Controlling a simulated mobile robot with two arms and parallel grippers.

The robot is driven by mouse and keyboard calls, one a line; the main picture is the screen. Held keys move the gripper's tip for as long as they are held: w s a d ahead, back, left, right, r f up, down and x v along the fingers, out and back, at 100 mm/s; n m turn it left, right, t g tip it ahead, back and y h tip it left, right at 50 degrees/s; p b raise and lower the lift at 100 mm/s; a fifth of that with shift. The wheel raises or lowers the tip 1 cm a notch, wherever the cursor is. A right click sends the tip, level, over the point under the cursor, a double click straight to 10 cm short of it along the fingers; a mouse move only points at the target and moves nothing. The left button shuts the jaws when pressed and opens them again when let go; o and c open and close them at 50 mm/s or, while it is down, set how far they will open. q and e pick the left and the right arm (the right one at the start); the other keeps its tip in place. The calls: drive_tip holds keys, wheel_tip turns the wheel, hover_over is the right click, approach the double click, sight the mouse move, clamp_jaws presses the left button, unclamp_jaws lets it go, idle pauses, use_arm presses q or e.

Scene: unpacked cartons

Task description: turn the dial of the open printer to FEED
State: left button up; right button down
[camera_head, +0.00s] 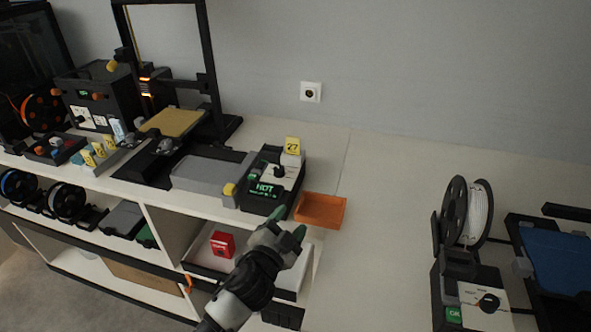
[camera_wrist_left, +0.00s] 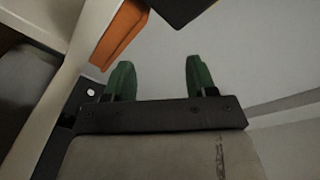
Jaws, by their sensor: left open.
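An open-frame printer (camera_head: 207,95) with a gold bed (camera_head: 173,122) stands on the white bench at the left. In front of it is a dark control box (camera_head: 262,200) with a green display reading HOT. Its pale top face carries a small dark dial (camera_head: 279,171); the setting is too small to read. A yellow tag marked 27 (camera_head: 292,145) stands behind the dial. My left gripper (camera_head: 288,222), with green fingertips, is open and empty, apart from the box and in front of it. Its fingers also show in the left wrist view (camera_wrist_left: 160,78). My right gripper is out of view.
An orange tray (camera_head: 322,211) lies right of the control box, close to my fingers. At the right, another printer with a blue bed (camera_head: 560,258) has a box with a dial (camera_head: 488,302) and green OK display. A red box (camera_head: 222,244) sits below. The bench's middle is clear.

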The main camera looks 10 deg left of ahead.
use_arm(q)
drive_tip(key=w+d+r+m+g+h, duration=0.1)
drive_tip(key=w+d+r+m+h, duration=0.2)
drive_tip(key=d+r+m+h, duration=0.55)
drive_tip(key=m+g+y, duration=1.2)
drive_tip(key=m+g, duration=0.1)
drive_tip(key=m, duration=0.4)
approach(279, 169)
drive_tip(key=p+x, duration=0.1)
drive_tip(key=x, duration=0.8)
drive_tip(key=shift+w+f, duration=0.1)
drive_tip(key=shift+f, duration=0.05)
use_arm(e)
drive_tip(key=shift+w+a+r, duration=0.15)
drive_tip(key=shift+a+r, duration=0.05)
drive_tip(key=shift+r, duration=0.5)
